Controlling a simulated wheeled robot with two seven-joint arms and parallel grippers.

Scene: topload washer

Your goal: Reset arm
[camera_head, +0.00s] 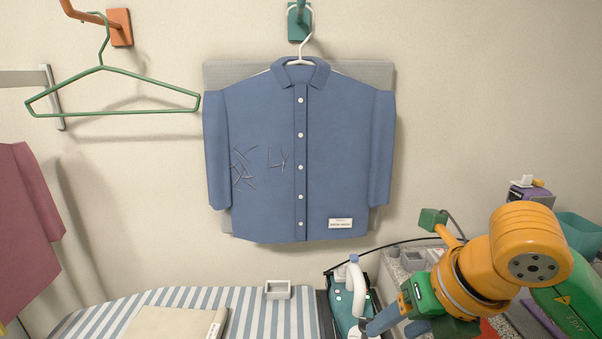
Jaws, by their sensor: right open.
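My right arm, orange with green parts, comes in from the lower right. My right gripper (398,326) is open at the bottom edge, its blue-grey fingers pointing down and left. It is just right of a teal iron (345,306) with a white handle; I cannot tell whether a finger touches the iron. Nothing shows held between the fingers. The lower part of the gripper is cut off by the frame. My left gripper is out of view.
A creased blue shirt (265,205) hangs on a wall hook. An empty green hanger (110,110) hangs left. A maroon garment (25,225) is far left. Cluttered items stand right.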

